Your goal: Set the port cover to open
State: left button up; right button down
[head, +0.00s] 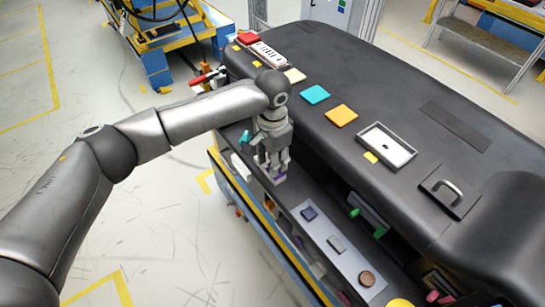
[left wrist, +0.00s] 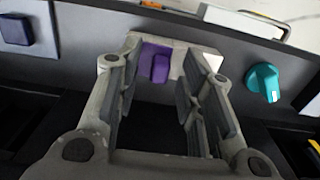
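No part in view is plainly marked as the port cover, so I cannot tell for sure which it is. A small purple tab (left wrist: 155,62) stands on a pale plate (left wrist: 205,59) on the dashboard's front ledge. In the head view the purple tab (head: 280,177) shows just below my left gripper (head: 271,166). In the left wrist view my left gripper (left wrist: 160,75) is open, with one finger on each side of the tab and a gap to it on both sides. Nothing is held. My right gripper is not in view.
A teal knob (left wrist: 264,80) is right of the tab in the wrist view; a dark blue knob (left wrist: 17,30) is left. The head view shows a grey switch (head: 336,243) and brown round knob (head: 367,279) along the ledge. The dark dashboard top (head: 400,90) overhangs behind the gripper.

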pick_arm(q)
jog(key=c, duration=0.7)
grip_shut()
jog(key=shift+w+a, duration=0.1)
jog(key=w+a, duration=0.1)
jog(key=w, duration=0.1)
jog(key=w+a, duration=0.1)
jog(key=w, duration=0.1)
jog(key=shift+a, duration=0.4)
jog(key=o, duration=0.7)
grip_release()
jog(key=shift+s, duration=0.1)
jog(key=shift+r, duration=0.15)
notch_tip(320, 180, up, 12)
